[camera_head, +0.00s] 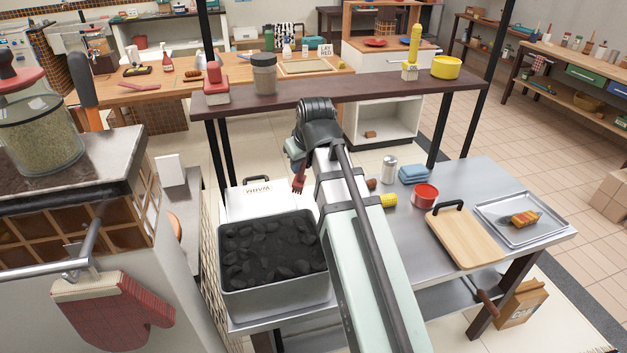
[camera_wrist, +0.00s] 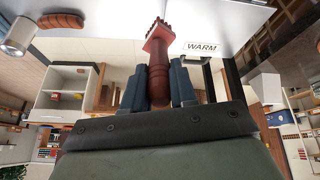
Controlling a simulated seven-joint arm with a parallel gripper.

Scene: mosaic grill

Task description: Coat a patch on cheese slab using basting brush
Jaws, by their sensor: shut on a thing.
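My gripper (camera_wrist: 158,88) is shut on the handle of a red basting brush (camera_wrist: 158,50). In the head view the brush (camera_head: 299,183) hangs from my gripper (camera_head: 297,163) with its dark bristles down, above the right edge of the white board marked WARM. In the wrist view the bristles point to the top, over a pale surface. I cannot clearly identify a cheese slab. My arm hides part of the table.
A charcoal grill box (camera_head: 275,292) stands left of my arm, beside the WARM board (camera_head: 237,205). To the right are corn (camera_head: 388,201), a red pot (camera_head: 424,197), a shaker (camera_head: 389,169), a blue cloth (camera_head: 413,174) and a cutting board (camera_head: 466,242). A dark raised shelf (camera_head: 340,88) runs behind.

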